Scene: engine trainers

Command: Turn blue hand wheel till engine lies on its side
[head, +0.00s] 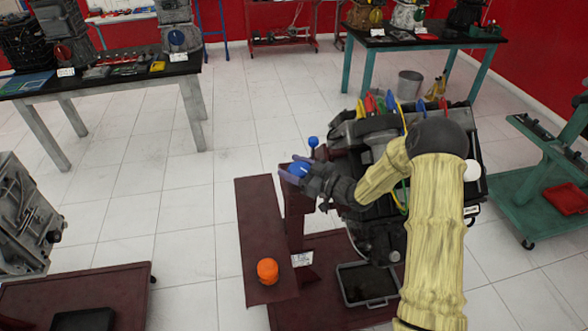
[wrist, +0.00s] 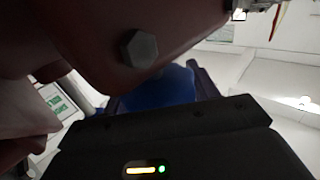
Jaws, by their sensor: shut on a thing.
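The blue hand wheel (head: 298,169) is on the left end of the maroon engine stand (head: 295,212). My gripper (head: 291,172) is shut on it, and the wheel is mostly covered by the fingers. In the wrist view the blue of the wheel (wrist: 160,92) sits between my two dark fingers, close to a maroon part with a hex bolt (wrist: 139,48). A small blue knob (head: 313,142) stands just above and right of the wheel. The dark engine (head: 372,130) with coloured parts on top is on the stand, largely hidden behind my arm, so its exact tilt is unclear.
An orange object (head: 267,271) lies on the stand's maroon shelf (head: 255,222). A black tray (head: 368,284) is on its base. Another engine (head: 28,220) stands at left, a workbench (head: 120,80) behind it, and a green stand (head: 540,165) at right. White floor is open at left.

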